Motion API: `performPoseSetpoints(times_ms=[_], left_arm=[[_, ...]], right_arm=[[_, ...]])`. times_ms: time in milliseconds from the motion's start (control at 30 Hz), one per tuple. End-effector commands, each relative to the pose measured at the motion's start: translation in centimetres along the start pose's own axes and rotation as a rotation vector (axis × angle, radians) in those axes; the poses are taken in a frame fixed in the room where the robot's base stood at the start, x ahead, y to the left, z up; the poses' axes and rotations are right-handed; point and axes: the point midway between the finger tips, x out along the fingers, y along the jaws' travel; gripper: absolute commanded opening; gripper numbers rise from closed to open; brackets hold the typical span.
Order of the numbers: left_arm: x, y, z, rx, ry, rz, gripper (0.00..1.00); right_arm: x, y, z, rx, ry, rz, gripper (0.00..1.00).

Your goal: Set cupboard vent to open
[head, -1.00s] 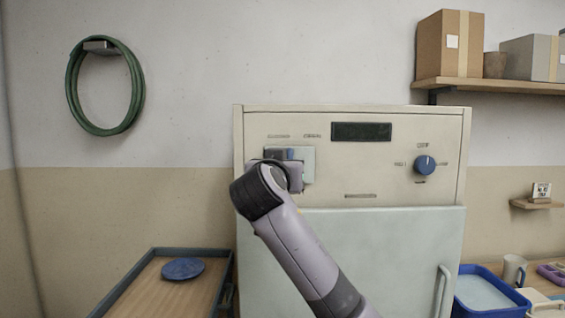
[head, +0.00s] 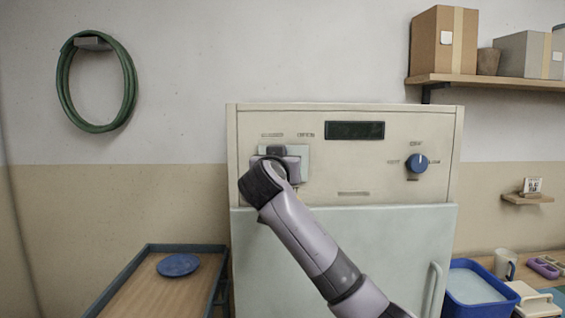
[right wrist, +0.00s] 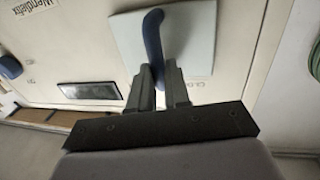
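The cupboard (head: 345,185) is a cream cabinet with a control panel above a pale green door. On the panel's left is a pale square plate (head: 303,168), which also fills the upper middle of the right wrist view (right wrist: 195,45). A curved blue lever (right wrist: 153,38) stands out from this plate; in the head view it is hidden behind my gripper. My right gripper (head: 277,151) is at the plate. In the right wrist view its two fingers (right wrist: 158,75) lie on either side of the lever and look closed on it. The small panel lettering is unreadable in the head view. My left gripper is out of view.
A blue knob (head: 416,163) and dark display (head: 355,130) are also on the panel. A tray (head: 125,285) with a blue plate (head: 178,265) is at lower left. A blue basin (head: 478,290) and mug (head: 504,264) stand at lower right. A shelf (head: 480,82) holds boxes.

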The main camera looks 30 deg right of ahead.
Motion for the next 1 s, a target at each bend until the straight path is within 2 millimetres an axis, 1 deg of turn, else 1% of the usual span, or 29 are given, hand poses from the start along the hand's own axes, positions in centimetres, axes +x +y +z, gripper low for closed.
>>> performPoseSetpoints(times_ms=[100,167,267,433,500,600,933,967,1000], left_arm=[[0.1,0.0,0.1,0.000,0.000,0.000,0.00],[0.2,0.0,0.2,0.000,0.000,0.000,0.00],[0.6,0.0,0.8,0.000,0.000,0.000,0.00],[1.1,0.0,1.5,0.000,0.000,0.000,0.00],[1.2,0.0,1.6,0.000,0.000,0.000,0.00],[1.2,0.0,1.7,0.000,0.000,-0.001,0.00],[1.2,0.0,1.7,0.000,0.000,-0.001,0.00],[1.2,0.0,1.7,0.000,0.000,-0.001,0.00],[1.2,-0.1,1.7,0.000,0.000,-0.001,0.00]], right_arm=[[0.0,0.1,0.1,0.002,0.000,0.000,0.00],[0.1,0.6,0.2,0.003,-0.001,0.000,0.00],[0.5,2.4,0.4,0.005,-0.002,0.002,0.00],[1.2,6.0,0.4,0.005,-0.002,0.003,0.00],[1.4,7.1,0.3,0.005,-0.003,0.002,0.00],[1.6,8.1,0.2,0.003,-0.002,0.003,0.00],[1.7,8.5,0.1,0.000,-0.002,0.006,0.00],[1.7,8.5,0.1,0.000,-0.003,0.007,0.23],[1.7,8.5,0.1,0.000,-0.003,0.007,0.36]])
